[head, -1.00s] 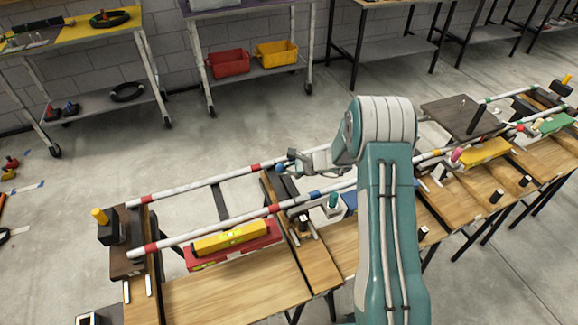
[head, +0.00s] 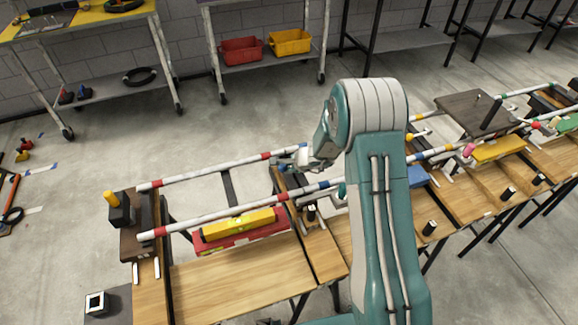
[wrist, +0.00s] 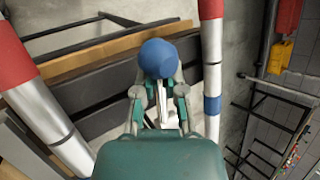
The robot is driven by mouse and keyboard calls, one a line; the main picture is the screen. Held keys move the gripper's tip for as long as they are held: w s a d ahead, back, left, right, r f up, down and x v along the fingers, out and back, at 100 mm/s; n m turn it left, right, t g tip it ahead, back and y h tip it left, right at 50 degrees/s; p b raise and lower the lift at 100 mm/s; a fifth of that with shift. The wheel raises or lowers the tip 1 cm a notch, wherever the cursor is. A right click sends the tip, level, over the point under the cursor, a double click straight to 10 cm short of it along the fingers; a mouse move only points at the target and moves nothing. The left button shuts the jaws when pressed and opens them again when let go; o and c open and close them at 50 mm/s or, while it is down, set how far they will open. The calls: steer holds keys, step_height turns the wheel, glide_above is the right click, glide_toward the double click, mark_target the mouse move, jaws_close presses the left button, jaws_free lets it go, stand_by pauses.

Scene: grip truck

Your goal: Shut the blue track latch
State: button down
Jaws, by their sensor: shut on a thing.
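The blue latch knob (wrist: 160,57) is large and round in the middle of the wrist view. My gripper (wrist: 160,90) is shut on it, with a finger on each side just below the knob. In the head view my gripper (head: 292,163) is at the joint between two benches, by the far track rail (head: 220,178), left of my arm. The latch's lower part is hidden by my gripper, and I cannot tell its exact angle. The near track rail (head: 205,217) is white with red and blue bands.
A yellow level (head: 238,224) lies on a red box (head: 213,247) beside the near rail. More rails and a yellow block (head: 498,149) are at right. Open floor lies behind the benches.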

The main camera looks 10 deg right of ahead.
steer(key=shift+a, duration=0.1)
steer(key=c, duration=0.7)
jaws_free()
steer(key=shift+a, duration=0.1)
steer(key=v, duration=1.2)
steer(key=shift+f, duration=0.1)
